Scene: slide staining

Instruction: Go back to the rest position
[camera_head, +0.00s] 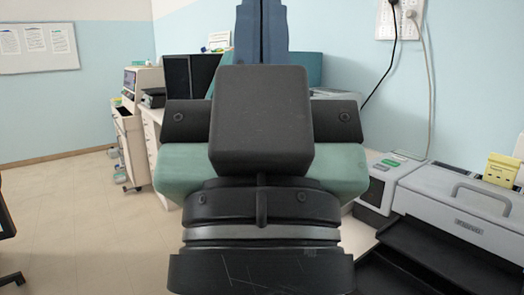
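My own arm fills the middle of the head view, with dark and teal links and a blue-grey part rising at the top. I cannot make out my gripper's fingers; they are hidden behind the arm or out of the picture. No held object shows.
A grey-white machine with a handle (470,197) stands close on the right, with a black tray (425,262) in front. A small yellow item (501,169) is behind it. Dark monitors (190,76) stand on a desk behind my arm. A white cart (130,140) stands left.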

